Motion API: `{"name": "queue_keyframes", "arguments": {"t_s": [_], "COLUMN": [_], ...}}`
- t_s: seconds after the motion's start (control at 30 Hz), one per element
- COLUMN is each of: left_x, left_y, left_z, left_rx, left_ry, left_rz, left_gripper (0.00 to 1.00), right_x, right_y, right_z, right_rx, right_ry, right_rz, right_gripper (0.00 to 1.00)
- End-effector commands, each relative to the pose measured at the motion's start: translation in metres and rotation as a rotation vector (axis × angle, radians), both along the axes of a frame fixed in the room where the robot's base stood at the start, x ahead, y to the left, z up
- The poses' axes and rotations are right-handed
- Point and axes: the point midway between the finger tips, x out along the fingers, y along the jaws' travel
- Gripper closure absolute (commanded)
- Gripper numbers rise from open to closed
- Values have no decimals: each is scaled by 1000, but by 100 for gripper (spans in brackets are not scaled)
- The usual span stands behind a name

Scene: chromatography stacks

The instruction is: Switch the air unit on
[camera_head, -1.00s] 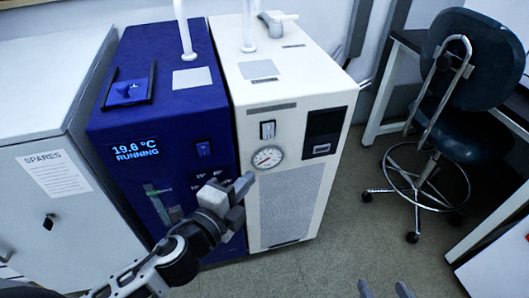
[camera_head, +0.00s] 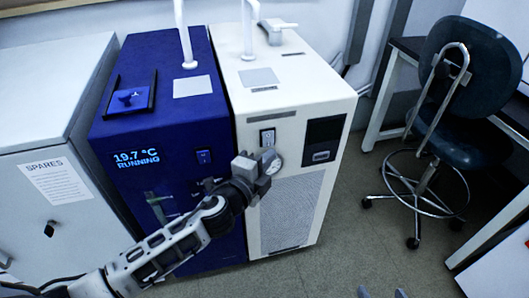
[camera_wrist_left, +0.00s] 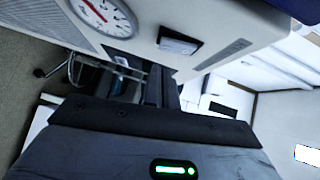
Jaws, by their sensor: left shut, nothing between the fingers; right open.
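I cannot tell whether the fingertips touch the panel. My right gripper (camera_head: 382,293) is open at the bottom edge, only its fingertips showing.
A blue unit (camera_head: 165,130) reading 19.7 °C RUNNING stands close against the white one's left, with its own switch (camera_head: 204,156). A grey cabinet (camera_head: 45,105) marked SPARES is further left. A wheeled stool (camera_head: 445,150) stands right; floor between is clear.

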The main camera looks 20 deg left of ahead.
Motion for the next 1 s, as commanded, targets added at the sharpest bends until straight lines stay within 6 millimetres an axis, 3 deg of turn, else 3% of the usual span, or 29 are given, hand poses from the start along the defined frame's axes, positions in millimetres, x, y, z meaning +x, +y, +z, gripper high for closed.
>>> {"name": "queue_keyframes", "arguments": {"t_s": [0.2, 0.6, 0.8, 0.83, 1.0], "left_x": [16, 19, 24, 23, 23], "left_y": [12, 13, 16, 16, 16], "left_z": [-3, -4, -15, -6, -5], "left_rx": [-1, 0, 33, 31, 31], "left_ry": [0, -1, -56, -52, -50], "left_rz": [-1, -1, -1, -3, -2], "left_gripper": [100, 100, 100, 100, 100], "right_x": [0, 1, 1, 1, 2], "right_y": [0, 0, 0, 1, 1], "right_z": [-1, -1, -27, -16, -10], "right_rx": [-1, -1, -1, -3, -4], "right_ry": [-2, -4, -9, -7, -15], "right_rz": [-1, 0, 3, 7, 11], "right_gripper": [42, 42, 42, 42, 42]}}
